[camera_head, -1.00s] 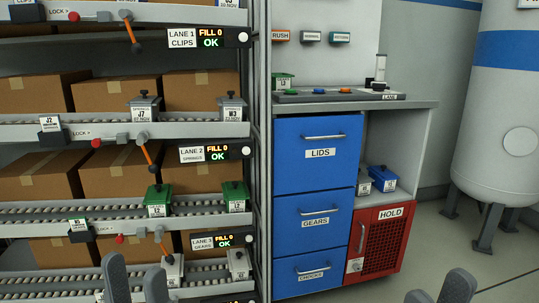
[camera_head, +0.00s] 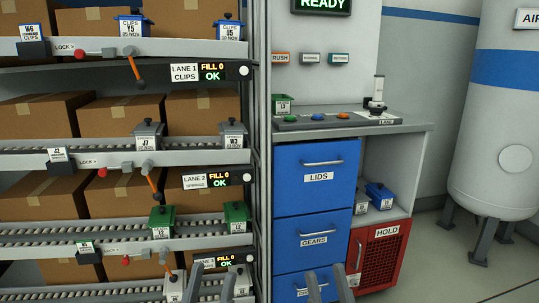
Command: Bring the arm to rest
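My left gripper (camera_head: 210,285) shows at the bottom edge, in front of the lowest rack lane, its two grey fingers apart with nothing seen between them. My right gripper (camera_head: 329,286) shows at the bottom edge in front of the lowest blue drawer, its fingers also apart with nothing seen between them. Only the upper fingers of both grippers are in view. The rest of both arms is out of the picture.
A rack at left has several roller lanes (camera_head: 60,237) with labelled bins and orange levers (camera_head: 153,187). A blue drawer cabinet (camera_head: 317,177) and red HOLD bin (camera_head: 379,256) stand in the middle. A white tank (camera_head: 505,150) stands at right, with clear floor before it.

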